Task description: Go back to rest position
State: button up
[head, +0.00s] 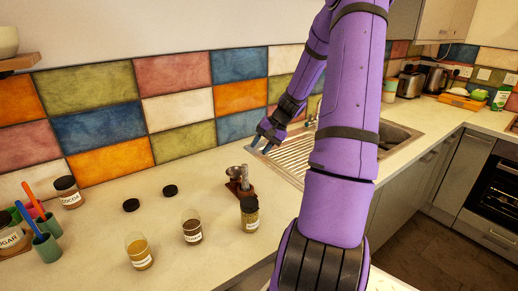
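My gripper (264,144) is at the end of my purple arm, over the counter near the left edge of the sink's drainboard (290,158). Its dark fingers point left and down, and a small blue-grey part shows at the tips. The view is too small to tell whether the fingers are apart or closed, or whether they hold anything. My arm crosses the right middle of the view and hides part of the sink (395,136).
Jars stand on the counter (95,245): a cocoa jar (68,192), two open glass jars (139,251) (192,226) and a black-lidded jar (249,214). Two black lids (131,205) (170,190) lie behind. Green cups (47,246) hold utensils. A toaster (411,83) and kettle (434,80) stand far right.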

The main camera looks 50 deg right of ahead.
dwell(0.4)
jog(key=s+a+r+n+g+h, duration=0.1)
jog(key=a+r+n+h, duration=0.15)
jog(key=a+r, duration=0.7)
jog(key=s+a+r+n+g+h, duration=0.15)
jog(key=a+r+n, duration=0.35)
jog(key=a, duration=0.7)
jog(key=s+a+r+n+t, duration=0.1)
jog(key=s+a+r, duration=0.2)
jog(key=s, duration=0.2)
jog(key=s+a+r+n+t, duration=0.1)
jog(key=s+a+r, duration=0.1)
jog(key=s+a, duration=0.2)
jog(key=s+a+r+n+t+h, duration=0.1)
jog(key=s+a+r, duration=0.2)
jog(key=s, duration=0.4)
jog(key=shift+s+a+r, duration=0.25)
jog(key=shift+a+r, duration=0.05)
jog(key=shift+a, duration=0.1)
jog(key=shift+n, duration=0.25)
